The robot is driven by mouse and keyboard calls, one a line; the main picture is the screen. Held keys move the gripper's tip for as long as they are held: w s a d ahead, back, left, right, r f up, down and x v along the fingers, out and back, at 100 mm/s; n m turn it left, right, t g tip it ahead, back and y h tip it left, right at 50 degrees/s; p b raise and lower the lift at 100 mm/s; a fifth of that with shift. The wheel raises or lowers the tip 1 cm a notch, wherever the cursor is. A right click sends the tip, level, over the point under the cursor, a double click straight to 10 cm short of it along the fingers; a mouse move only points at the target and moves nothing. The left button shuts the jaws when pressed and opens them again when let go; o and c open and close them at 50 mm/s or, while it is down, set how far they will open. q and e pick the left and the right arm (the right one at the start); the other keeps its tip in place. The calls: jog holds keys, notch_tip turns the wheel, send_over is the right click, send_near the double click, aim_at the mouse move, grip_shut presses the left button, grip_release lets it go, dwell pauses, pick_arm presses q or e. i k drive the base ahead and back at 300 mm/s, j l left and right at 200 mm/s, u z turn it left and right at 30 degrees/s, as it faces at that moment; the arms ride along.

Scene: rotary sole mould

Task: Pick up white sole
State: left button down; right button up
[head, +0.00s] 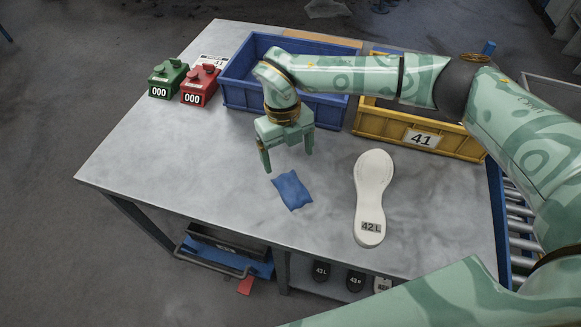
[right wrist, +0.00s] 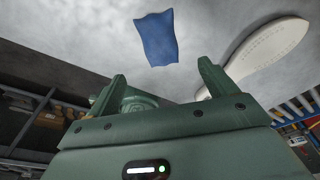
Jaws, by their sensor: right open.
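The white sole (head: 372,190) lies flat on the grey table, right of centre in the head view, with a "42 L" label on its heel end. It also shows at the upper right of the right wrist view (right wrist: 268,45). My right gripper (head: 288,160) is open and empty above the table, to the left of the sole, near a blue cloth (head: 291,190). In the right wrist view its two fingers (right wrist: 160,88) stand apart with nothing between them. My left gripper is not in view.
A blue bin (head: 240,98) and a yellow bin (head: 438,147) marked "41" stand at the table's back. Green (head: 166,79) and red (head: 199,85) counters sit at the back left. A roller conveyor (head: 517,225) runs along the right edge. The table's front left (head: 170,165) is clear.

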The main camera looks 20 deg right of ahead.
aim_at(373, 169)
jog(key=z, duration=1.35)
